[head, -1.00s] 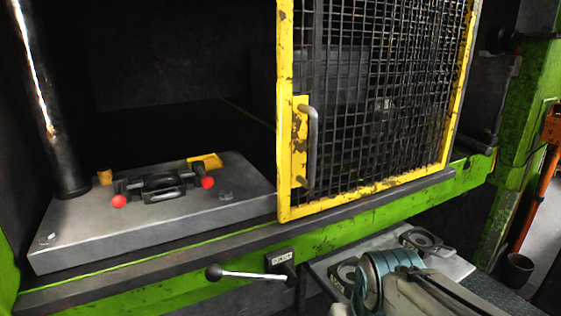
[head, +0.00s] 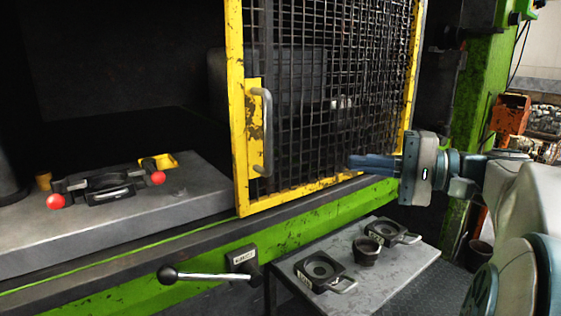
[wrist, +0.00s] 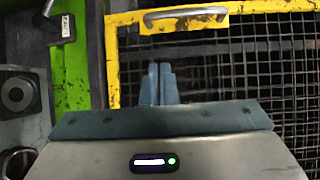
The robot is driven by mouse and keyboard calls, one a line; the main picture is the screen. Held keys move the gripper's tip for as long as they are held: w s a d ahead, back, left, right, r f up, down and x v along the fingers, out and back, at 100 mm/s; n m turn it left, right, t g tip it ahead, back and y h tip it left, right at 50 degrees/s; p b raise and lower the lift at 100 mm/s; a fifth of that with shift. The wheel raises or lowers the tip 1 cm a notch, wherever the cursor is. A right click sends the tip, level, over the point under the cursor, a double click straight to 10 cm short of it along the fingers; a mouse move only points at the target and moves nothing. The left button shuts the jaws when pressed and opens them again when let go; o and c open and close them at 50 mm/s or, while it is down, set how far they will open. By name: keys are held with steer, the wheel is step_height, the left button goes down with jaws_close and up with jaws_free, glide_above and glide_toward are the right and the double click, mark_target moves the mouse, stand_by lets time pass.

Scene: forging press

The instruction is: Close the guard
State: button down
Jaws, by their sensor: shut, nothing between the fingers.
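The guard (head: 240,130) is a yellow-framed mesh panel at the middle right of the head view. It covers the right part of the press opening, and the left part is uncovered. A grey bar handle (head: 265,135) stands on a yellow plate at its left edge. The handle also shows at the top of the wrist view (wrist: 186,14). My gripper (head: 355,162) is shut and empty. It is in front of the mesh, to the right of the handle and apart from it. In the wrist view its closed fingers (wrist: 158,80) point toward the guard's yellow frame (wrist: 112,60).
A grey die block (head: 190,190) with a black fixture and red knobs (head: 157,178) lies in the open left part. A side table (head: 385,270) with black parts stands below my gripper.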

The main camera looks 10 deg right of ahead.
steer(key=s+a+r+p+x, duration=0.1)
steer(key=s+x, duration=0.1)
steer(key=x, duration=1)
steer(key=shift+a+r+t+p, duration=0.2)
steer(key=shift+r+t+p, duration=0.1)
steer(key=shift+r+p, duration=0.05)
